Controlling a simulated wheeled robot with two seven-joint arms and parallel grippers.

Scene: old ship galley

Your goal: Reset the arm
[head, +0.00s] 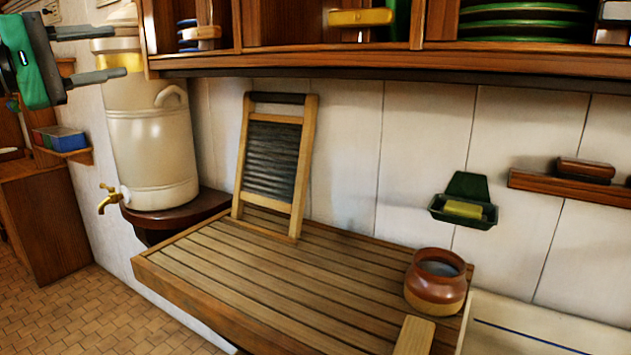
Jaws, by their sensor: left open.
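My left gripper (104,55) comes in at the upper left of the head view. It has a green and dark body with two grey fingers pointing right. The fingers are apart with nothing between them, so it is open and empty. It is in front of the top of a cream water urn (150,140) in the picture; I cannot tell if they touch. My right gripper is not in view.
A slatted wooden drainboard (270,270) holds a leaning washboard (272,160) and a brown pot (436,283). The urn's brass tap (108,200) sticks out left. A shelf (400,65) with green plates (525,24) hangs above. A green soap dish (465,203) is on the wall.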

